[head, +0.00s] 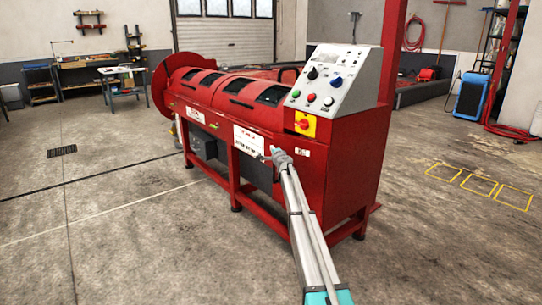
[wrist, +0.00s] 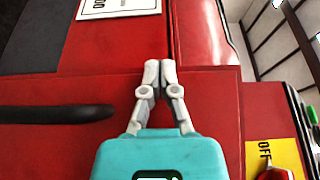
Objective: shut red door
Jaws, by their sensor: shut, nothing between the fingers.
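A long red machine (head: 232,105) stands in the middle of the head view, with a round red disc (head: 160,85) at its far left end. Its front has red panels, and I cannot tell for sure which one is the door. My gripper (head: 272,155) is at the machine's front, near the right end, beside a white sign (head: 247,139). In the wrist view, my gripper (wrist: 159,68) is shut and empty, with its fingertips over the red surface near a seam between panels. I cannot tell whether they touch it. A black bar-like part (wrist: 56,112) lies to the left.
A sloped grey control panel (head: 333,80) with knobs and a yellow-backed red switch (head: 304,124) is at the machine's right end. A work table (head: 122,82) stands at the back left. A blue unit (head: 473,98) is at the right.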

